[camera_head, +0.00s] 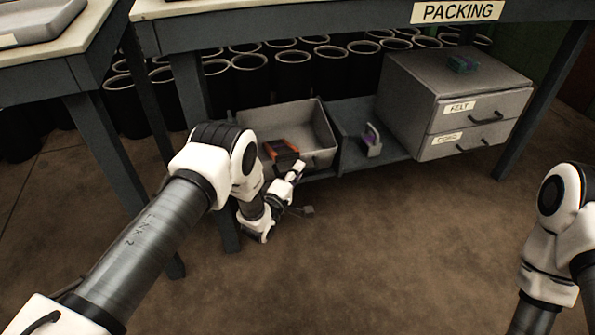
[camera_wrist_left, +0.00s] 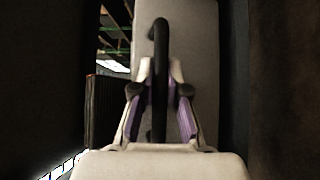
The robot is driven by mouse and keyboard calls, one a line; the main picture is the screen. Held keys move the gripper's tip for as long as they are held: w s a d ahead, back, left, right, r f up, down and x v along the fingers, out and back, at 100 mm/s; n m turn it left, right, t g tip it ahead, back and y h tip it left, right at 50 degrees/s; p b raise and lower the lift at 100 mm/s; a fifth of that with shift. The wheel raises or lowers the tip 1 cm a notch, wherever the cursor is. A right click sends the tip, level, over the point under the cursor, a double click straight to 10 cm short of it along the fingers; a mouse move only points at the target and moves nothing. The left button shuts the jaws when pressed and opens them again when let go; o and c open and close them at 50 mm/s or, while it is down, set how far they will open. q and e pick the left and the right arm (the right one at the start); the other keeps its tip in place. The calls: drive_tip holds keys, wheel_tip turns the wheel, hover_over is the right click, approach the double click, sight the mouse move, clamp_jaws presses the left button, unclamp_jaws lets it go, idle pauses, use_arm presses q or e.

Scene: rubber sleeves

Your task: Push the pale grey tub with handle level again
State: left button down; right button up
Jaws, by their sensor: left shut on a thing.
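The pale grey tub (camera_head: 305,118) is on the low shelf under the table, left of the drawer box, and looks askew against the shelf. An orange and dark item (camera_head: 281,150) lies inside it. My left gripper (camera_head: 297,170) is at the tub's front wall. In the left wrist view my left gripper (camera_wrist_left: 160,88) is shut on the tub's black handle (camera_wrist_left: 161,40), which runs between its purple-padded fingers; the pale grey tub wall (camera_wrist_left: 195,50) is behind. My right gripper is out of view.
A grey drawer box (camera_head: 455,85) stands right of the tub. A small purple and grey item (camera_head: 371,140) sits on the shelf (camera_head: 352,125) between them. Several dark cylinders (camera_head: 293,70) stand behind. The table leg (camera_head: 190,90) is near my left arm. Open floor lies in front.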

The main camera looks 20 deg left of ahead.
sight(302, 156)
use_arm(q)
drive_tip(key=shift+w+a+r+n+g+p, duration=0.1)
drive_tip(key=shift+r+n+g+p, duration=0.35)
drive_tip(key=shift+r+p, duration=0.7)
drive_tip(key=shift+w+a+r+n+g+p, duration=0.1)
drive_tip(key=shift+r+n+g+p, duration=0.35)
drive_tip(key=shift+p, duration=1.2)
drive_tip(key=c, duration=1.2)
unclamp_jaws()
drive_tip(key=v, duration=1.2)
drive_tip(key=shift+d+f, duration=0.1)
drive_tip(key=shift+d, duration=0.05)
